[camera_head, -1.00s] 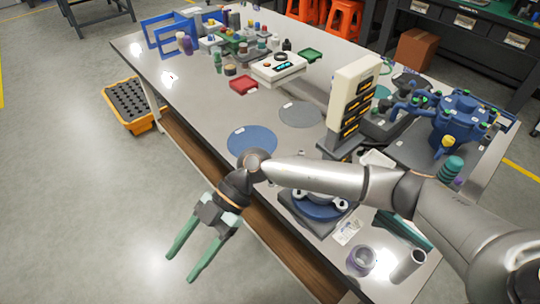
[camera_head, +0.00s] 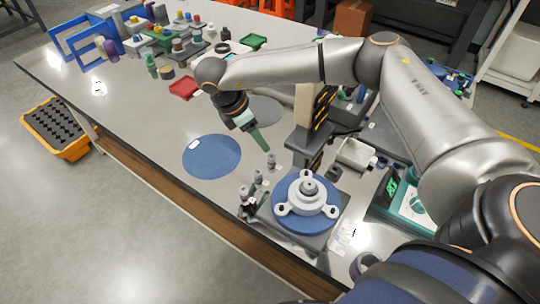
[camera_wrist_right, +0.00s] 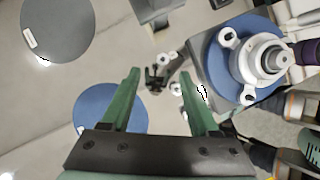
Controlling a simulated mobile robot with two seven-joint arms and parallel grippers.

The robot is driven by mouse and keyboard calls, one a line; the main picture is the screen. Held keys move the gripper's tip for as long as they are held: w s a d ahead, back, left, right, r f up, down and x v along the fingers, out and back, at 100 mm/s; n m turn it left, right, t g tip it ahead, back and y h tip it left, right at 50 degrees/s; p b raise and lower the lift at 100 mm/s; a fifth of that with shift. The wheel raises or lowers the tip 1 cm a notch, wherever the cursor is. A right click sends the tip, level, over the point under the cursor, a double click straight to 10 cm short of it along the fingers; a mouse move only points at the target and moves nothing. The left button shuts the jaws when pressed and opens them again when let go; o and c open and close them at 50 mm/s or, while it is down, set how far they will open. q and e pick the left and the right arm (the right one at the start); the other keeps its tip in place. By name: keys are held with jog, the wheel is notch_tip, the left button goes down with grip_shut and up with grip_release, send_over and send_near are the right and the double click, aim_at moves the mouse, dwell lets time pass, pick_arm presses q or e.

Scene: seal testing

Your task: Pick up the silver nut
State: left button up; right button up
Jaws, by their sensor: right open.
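Several small silver-grey parts stand beside the test fixture in the head view, among them one (camera_head: 271,160) and another (camera_head: 258,178). I cannot tell for sure which is the silver nut. In the right wrist view a round silver piece (camera_wrist_right: 163,60) shows between and beyond the fingertips, close to a small black part (camera_wrist_right: 153,78). My right gripper (camera_head: 254,136) points down over the table, up and left of these parts in the head view. Its green fingers are apart and empty in the right wrist view (camera_wrist_right: 158,78). My left gripper is not in view.
The fixture has a blue disc (camera_head: 281,217) with silver lugs and a central hub. A flat blue disc (camera_head: 212,156) and a grey disc (camera_head: 266,110) lie on the table. A beige post (camera_head: 305,104) stands behind the fixture. A red tray (camera_head: 184,89) lies farther back.

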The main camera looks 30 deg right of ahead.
aim_at(271, 157)
jog(key=shift+s+a+x, duration=0.15)
jog(key=shift+x, duration=1.8)
jog(key=shift+s+a+x, duration=0.1)
jog(key=shift+x, duration=1.8)
jog(key=shift+f, duration=0.1)
grip_shut()
